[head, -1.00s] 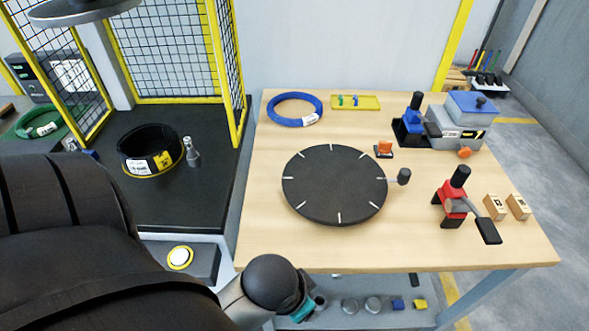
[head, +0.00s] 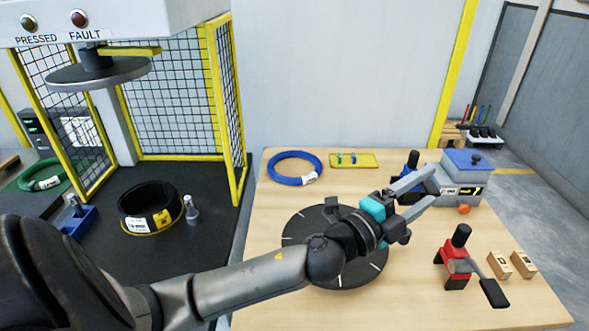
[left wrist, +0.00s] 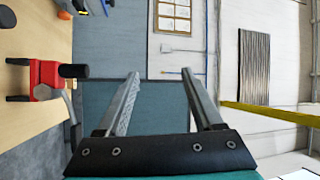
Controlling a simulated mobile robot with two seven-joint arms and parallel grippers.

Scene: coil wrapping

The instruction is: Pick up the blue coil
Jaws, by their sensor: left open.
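The blue coil (head: 295,168) is a flat ring with a white label, lying at the back left of the wooden table in the head view. My left gripper (head: 424,187) is above the table, right of the black turntable, with its fingers pointing right and spread apart. It is empty and well to the right of the coil, not touching it. In the left wrist view the two fingers (left wrist: 162,100) stand apart with nothing between them, and the coil is not in that view. My right gripper is not in view.
The black turntable (head: 300,228) is partly covered by my left arm. A yellow tray (head: 354,160) lies right of the coil. A blue-and-grey device (head: 464,172) and a red tool (head: 456,258) stand at the right. A black coil (head: 150,204) sits in the caged press at the left.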

